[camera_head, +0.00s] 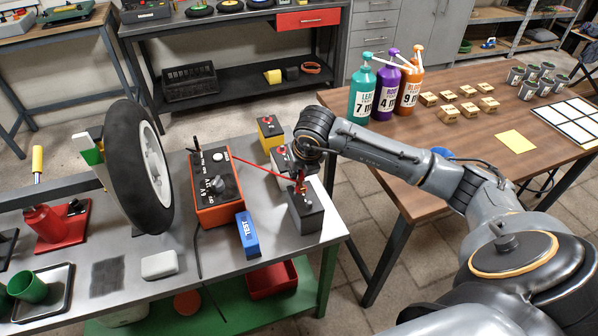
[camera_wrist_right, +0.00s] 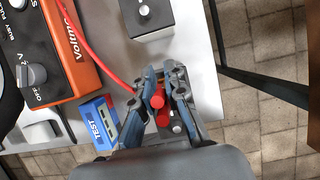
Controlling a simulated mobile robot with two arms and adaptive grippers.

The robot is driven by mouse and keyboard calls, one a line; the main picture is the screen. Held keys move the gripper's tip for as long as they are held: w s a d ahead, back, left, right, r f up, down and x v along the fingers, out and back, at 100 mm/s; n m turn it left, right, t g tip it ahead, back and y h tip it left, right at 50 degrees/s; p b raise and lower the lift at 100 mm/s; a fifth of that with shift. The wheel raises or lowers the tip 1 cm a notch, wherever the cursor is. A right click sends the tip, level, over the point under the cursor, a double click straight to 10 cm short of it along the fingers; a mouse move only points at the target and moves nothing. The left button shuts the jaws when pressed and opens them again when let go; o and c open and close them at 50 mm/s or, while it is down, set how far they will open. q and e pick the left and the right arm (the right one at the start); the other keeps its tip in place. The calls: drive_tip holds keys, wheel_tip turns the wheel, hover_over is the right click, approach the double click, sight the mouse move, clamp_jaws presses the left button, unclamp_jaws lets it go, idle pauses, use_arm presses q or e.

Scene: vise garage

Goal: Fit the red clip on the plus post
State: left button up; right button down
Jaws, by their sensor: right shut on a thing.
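My right gripper (camera_head: 300,178) is shut on the red clip (camera_head: 301,187), just over the dark grey battery (camera_head: 306,219) at the bench's right end. In the right wrist view, my right gripper's fingers (camera_wrist_right: 162,84) flank the red clip (camera_wrist_right: 158,102). A small post (camera_wrist_right: 177,129) shows just below the clip. The plus post cannot be told apart, and whether the clip touches a post is unclear. A red cable (camera_head: 256,168) runs from the orange tester (camera_head: 216,185) to the clip. My left gripper is not in view.
The blue TEST box (camera_head: 247,235) lies left of the battery. Another battery (camera_head: 281,157) and a yellow-black one (camera_head: 269,131) stand behind. A wheel (camera_head: 137,165) stands further left. The bench's right edge is close to the battery. A wooden table (camera_head: 440,160) with bottles stands to the right.

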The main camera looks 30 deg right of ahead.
idle(0.3)
drive_tip(key=c, duration=0.7)
unclamp_jaws()
drive_tip(key=shift+c, duration=0.2)
wheel_tip(320, 180, up, 8)
drive_tip(key=p, duration=0.4)
drive_tip(key=shift+f, duration=0.1)
idle(0.5)
